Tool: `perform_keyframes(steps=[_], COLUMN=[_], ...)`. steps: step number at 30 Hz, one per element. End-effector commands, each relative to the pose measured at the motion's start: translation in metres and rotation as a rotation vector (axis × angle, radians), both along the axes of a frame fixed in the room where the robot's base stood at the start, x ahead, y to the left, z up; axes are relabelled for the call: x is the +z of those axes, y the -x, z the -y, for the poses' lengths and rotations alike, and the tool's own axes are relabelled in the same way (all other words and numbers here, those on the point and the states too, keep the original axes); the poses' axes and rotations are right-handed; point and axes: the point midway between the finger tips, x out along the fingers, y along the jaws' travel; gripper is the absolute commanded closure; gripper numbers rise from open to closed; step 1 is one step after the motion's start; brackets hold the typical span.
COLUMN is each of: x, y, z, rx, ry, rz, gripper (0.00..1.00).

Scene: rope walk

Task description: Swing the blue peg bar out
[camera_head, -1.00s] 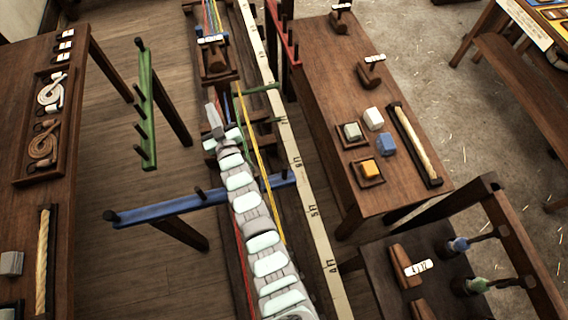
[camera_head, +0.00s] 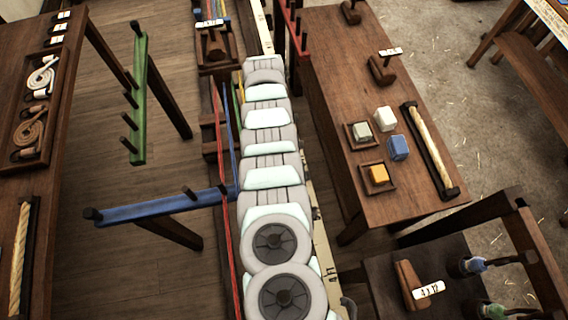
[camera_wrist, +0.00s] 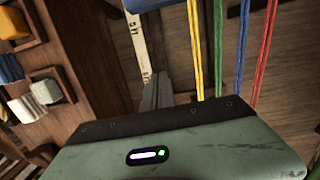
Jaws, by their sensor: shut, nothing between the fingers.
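The blue peg bar (camera_head: 160,206) reaches left from the rope track on a dark wooden support in the head view. Dark pegs stand on its left end and near the track, where my arm hides its right part. Blue pieces that look like the same bar (camera_wrist: 146,5) show at the top edge of the wrist view. My gripper (camera_wrist: 158,78) shows there as a narrow grey shape, shut and empty, over the track and apart from those blue pieces.
Yellow, green, blue and red ropes (camera_wrist: 195,50) run close beside my gripper. A green peg bar (camera_head: 140,95) stands at left and a red one (camera_head: 291,25) at the back. A right table (camera_head: 335,75) holds blocks and a rope sample. Bare floor lies around the blue bar's left end.

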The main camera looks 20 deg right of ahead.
Motion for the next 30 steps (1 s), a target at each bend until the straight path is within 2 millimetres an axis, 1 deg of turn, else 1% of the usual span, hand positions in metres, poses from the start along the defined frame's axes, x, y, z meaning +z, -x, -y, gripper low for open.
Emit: perform_keyframes(steps=[3,6,10,19,23,25,30], x=[0.013,0.019,0.021,0.019,0.011,0.004,-0.025], y=[0.019,0.028,0.032,0.032,0.032,0.033,0.035], z=[-0.005,-0.007,-0.009,-0.008,-0.008,-0.009,-0.010], rx=[-0.013,-0.018,-0.020,-0.020,-0.020,-0.020,-0.019], ry=[-0.040,-0.057,-0.064,-0.063,-0.063,-0.062,-0.062], rz=[-0.084,-0.121,-0.137,-0.134,-0.134,-0.133,-0.133], gripper=[1.00,1.00,1.00,1.00,1.00,1.00,1.00])
